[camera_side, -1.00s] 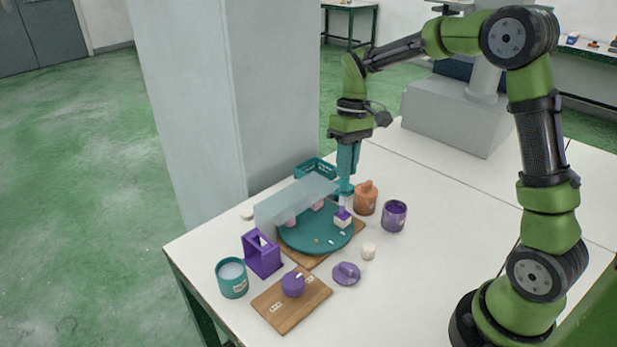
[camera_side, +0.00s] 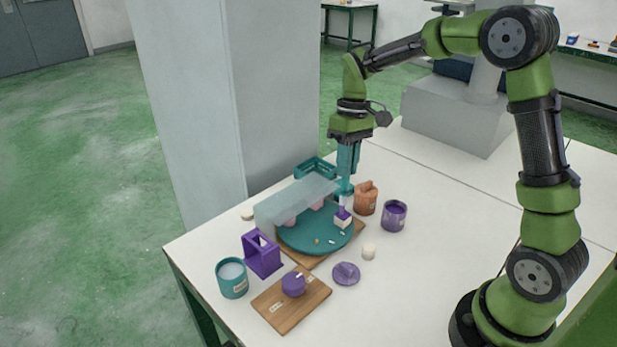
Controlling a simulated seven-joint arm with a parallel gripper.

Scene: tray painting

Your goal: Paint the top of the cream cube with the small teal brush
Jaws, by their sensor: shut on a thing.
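The cream cube (camera_side: 342,223) sits on the right part of the round teal tray (camera_side: 300,246). Purple shows at its top; whether it is paint on the cube or the brush's tip, I cannot tell. My gripper (camera_side: 346,187) points down just above the cube, shut on the small teal brush (camera_side: 346,199). Only a small pale part of the brush shows below the fingers. Its tip appears to touch or nearly touch the cube's top.
A translucent screen (camera_side: 290,203) stands over the tray's back left, with pink blocks behind it. An orange container (camera_side: 366,198) and a purple pot (camera_side: 394,216) stand close on the right. A purple holder (camera_side: 261,254), teal cup (camera_side: 232,279) and wooden board (camera_side: 279,314) are in front.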

